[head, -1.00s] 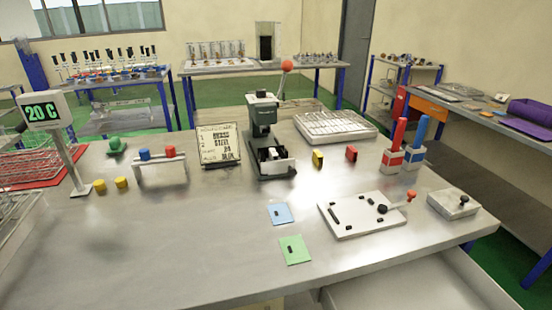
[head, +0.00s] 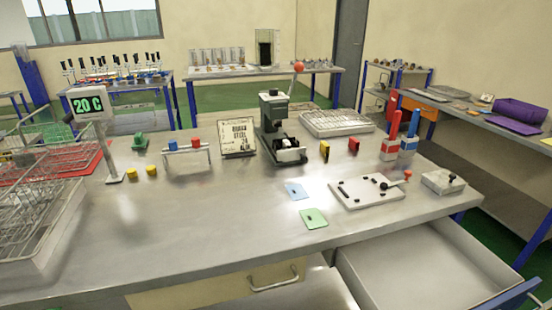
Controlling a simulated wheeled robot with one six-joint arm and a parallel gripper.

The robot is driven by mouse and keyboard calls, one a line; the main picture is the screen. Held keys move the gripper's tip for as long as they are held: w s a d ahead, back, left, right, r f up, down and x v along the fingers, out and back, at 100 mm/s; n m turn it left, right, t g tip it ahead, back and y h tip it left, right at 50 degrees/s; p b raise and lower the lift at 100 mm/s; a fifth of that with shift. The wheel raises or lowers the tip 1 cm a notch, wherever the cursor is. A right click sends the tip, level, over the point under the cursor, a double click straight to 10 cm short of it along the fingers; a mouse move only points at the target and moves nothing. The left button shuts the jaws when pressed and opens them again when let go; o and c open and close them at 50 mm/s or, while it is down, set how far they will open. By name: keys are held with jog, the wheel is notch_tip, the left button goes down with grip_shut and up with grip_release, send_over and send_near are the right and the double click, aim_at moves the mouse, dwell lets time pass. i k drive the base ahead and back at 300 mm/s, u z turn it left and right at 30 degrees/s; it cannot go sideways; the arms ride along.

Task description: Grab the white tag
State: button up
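I cannot make out a white tag for certain. A green press (head: 272,125) with a red ball on its lever stands at the table's back middle, with small white and black parts at its base (head: 287,152). A small yellow piece (head: 324,150) and a small red piece (head: 353,146) stand upright right of the press. A pale blue card (head: 296,190) and a green card (head: 313,218) lie flat near the front. My gripper is not in view.
The metal table (head: 200,225) is clear at its front middle. Wire baskets (head: 45,205) crowd the left. A white plate with black parts (head: 365,192) lies at right. A drawer (head: 420,265) stands open below the front edge. A 20 C display (head: 87,103) stands at left.

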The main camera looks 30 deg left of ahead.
aim_at(285, 143)
jog(key=u, duration=0.9)
jog(key=i, duration=1.1)
jog(key=z, duration=0.15)
